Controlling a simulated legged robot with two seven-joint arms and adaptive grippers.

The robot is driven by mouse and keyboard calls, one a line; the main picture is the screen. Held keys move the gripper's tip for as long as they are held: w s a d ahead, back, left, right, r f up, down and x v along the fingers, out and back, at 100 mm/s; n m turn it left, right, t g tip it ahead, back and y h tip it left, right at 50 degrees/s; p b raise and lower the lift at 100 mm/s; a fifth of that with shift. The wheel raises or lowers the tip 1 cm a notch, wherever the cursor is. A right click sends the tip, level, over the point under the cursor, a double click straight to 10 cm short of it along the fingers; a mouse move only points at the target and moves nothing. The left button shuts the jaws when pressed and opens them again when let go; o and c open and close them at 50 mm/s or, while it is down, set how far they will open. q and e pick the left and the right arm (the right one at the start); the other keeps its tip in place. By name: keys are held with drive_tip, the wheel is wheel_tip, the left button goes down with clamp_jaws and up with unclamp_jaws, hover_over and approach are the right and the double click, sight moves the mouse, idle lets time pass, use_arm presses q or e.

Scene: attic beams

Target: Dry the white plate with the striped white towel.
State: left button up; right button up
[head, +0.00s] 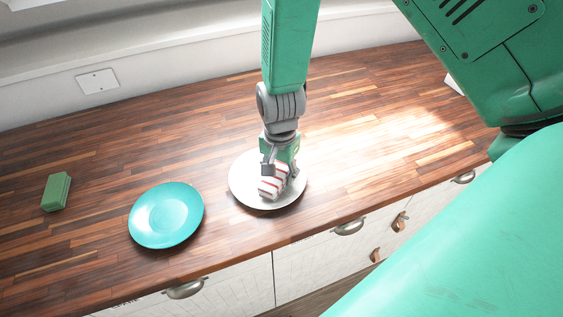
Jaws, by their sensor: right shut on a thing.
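The white plate (248,191) lies flat on the wooden counter near its front edge. The striped white towel (270,185), white with red stripes and bunched up, is at the middle of the plate. My right gripper (280,176) points down over the plate and is shut on the towel. The towel appears to touch the plate's surface, and the gripper and towel hide part of the plate. My left gripper does not show in the head view.
A turquoise plate (166,215) lies on the counter (120,160) left of the white plate. A green sponge-like block (56,191) is farther left. A wall with a socket plate (97,81) runs behind. Drawers with handles (348,228) are below the front edge. The counter's right side is mostly clear.

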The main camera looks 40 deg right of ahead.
drive_tip(key=shift+s+a, duration=0.2)
drive_tip(key=shift+a, duration=0.05)
drive_tip(key=shift+w+d, duration=0.35)
drive_tip(key=shift+w, duration=0.5)
drive_tip(key=shift+w+d, duration=0.35)
drive_tip(key=shift+w, duration=0.45)
drive_tip(key=shift+w+d, duration=0.35)
drive_tip(key=shift+w, duration=0.5)
drive_tip(key=shift+p, duration=0.3)
drive_tip(key=shift+s+d+r+p, duration=0.15)
drive_tip(key=shift+s+p, duration=0.3)
drive_tip(key=shift+s, duration=0.9)
drive_tip(key=shift+s+d, duration=0.15)
drive_tip(key=shift+s, duration=1.15)
